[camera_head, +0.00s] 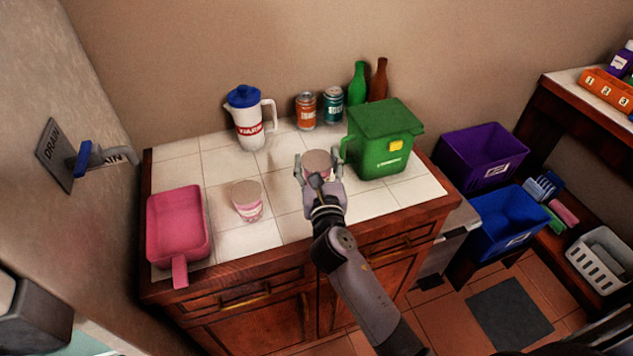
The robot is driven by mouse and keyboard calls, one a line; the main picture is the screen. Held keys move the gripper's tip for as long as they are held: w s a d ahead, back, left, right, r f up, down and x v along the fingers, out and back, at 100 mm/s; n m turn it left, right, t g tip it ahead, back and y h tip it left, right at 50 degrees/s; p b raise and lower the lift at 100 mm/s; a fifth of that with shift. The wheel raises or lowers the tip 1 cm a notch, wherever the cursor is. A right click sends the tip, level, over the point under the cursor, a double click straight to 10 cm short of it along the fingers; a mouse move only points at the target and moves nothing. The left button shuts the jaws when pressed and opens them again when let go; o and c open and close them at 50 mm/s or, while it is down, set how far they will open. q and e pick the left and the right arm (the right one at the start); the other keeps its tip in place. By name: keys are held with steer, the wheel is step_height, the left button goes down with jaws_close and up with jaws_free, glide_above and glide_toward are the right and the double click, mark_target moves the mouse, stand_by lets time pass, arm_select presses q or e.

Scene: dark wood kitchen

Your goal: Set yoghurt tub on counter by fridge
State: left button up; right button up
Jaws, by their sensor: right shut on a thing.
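My right gripper (322,176) reaches in from the lower right and is shut on a pale pink yoghurt tub (317,161), one finger on each side. That tub is upright, over the back middle of the white-tiled counter (280,160); I cannot tell whether its base touches the tiles, as the gripper hides it. A second, similar tub (247,201) stands upright on the counter, to the left of the gripper and nearer the front. My left gripper is not in view. No fridge can be made out for certain.
A pink scoop-like bin (178,228) lies at the counter's left end. A white jug (249,118) and two cans (306,110) stand at the back. A green caddy (384,137) is close right of the gripper, with bottles (357,83) behind. The front middle tiles are clear.

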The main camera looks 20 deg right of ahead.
steer(key=shift+f+b, duration=1)
steer(key=shift+f, duration=1.6)
steer(key=shift+f, duration=0.15)
steer(key=o, duration=1.2)
steer(key=shift+o, duration=0.2)
